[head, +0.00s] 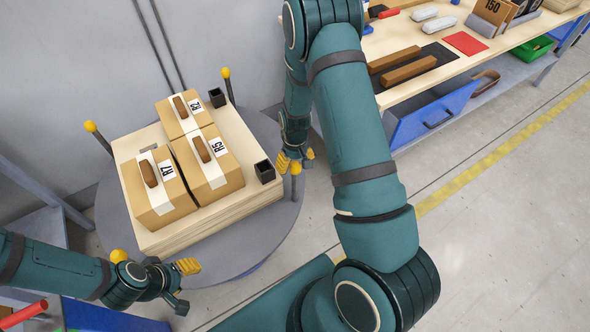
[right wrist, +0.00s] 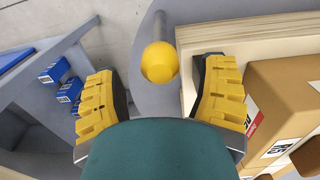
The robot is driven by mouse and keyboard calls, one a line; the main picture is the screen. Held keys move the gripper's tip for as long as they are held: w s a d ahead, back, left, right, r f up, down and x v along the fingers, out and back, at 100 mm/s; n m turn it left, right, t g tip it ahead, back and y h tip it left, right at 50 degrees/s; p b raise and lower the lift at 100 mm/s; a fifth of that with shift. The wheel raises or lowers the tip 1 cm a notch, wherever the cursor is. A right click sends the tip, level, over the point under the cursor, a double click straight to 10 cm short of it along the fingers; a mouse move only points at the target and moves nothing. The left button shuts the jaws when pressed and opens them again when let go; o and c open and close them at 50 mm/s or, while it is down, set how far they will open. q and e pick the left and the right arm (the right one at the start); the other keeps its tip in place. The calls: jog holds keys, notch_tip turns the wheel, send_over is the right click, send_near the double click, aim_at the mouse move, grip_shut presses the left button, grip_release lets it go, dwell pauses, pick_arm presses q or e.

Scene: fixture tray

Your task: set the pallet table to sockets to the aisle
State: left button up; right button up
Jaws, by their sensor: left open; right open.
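The pallet table is a round grey top (head: 255,240) bearing a wooden pallet (head: 235,215). Two black sockets (head: 217,97) (head: 265,171) sit along the pallet's right edge, on the side towards the yellow floor line. Several yellow-knobbed posts stand around the rim. My right gripper (head: 296,160) is open at the right-hand post; in the right wrist view its yellow fingers (right wrist: 160,85) lie either side of that post's knob (right wrist: 160,62), not closed on it. My left gripper (head: 186,285) is open and empty at the table's front-left rim, beside another knob (head: 118,255).
Three labelled cartons (head: 215,165) stand on the pallet. A grey wall (head: 60,60) is close behind and left. A workbench (head: 455,75) with an open blue drawer (head: 425,115) stands at right. The floor (head: 490,240) by the yellow line (head: 500,155) is clear.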

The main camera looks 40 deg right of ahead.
jog(key=shift+f, duration=1.85)
grip_shut()
jog(key=shift+s+a, duration=0.1)
